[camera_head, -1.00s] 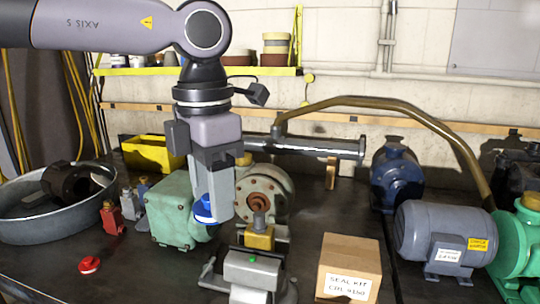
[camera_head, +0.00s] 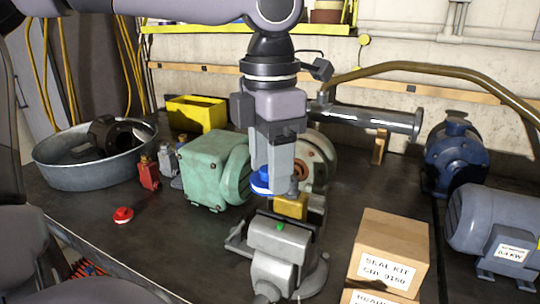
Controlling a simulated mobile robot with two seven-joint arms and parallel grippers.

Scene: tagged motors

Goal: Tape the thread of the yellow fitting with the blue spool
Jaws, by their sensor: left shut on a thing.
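My left gripper (camera_head: 273,185) points down from above the bench and is shut on the blue spool (camera_head: 261,181). The yellow fitting (camera_head: 291,206) sits in the jaws of a grey vise (camera_head: 280,245), its grey thread (camera_head: 294,188) pointing up. The spool is just left of the thread, at about its height; I cannot tell whether they touch. The gripper partly hides the spool. My right gripper is not in view.
A red spool (camera_head: 123,215) lies on the bench at left. A green pump (camera_head: 215,170) stands close behind the vise, and seal kit boxes (camera_head: 391,250) stand to its right. A metal basin (camera_head: 85,178) is at far left.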

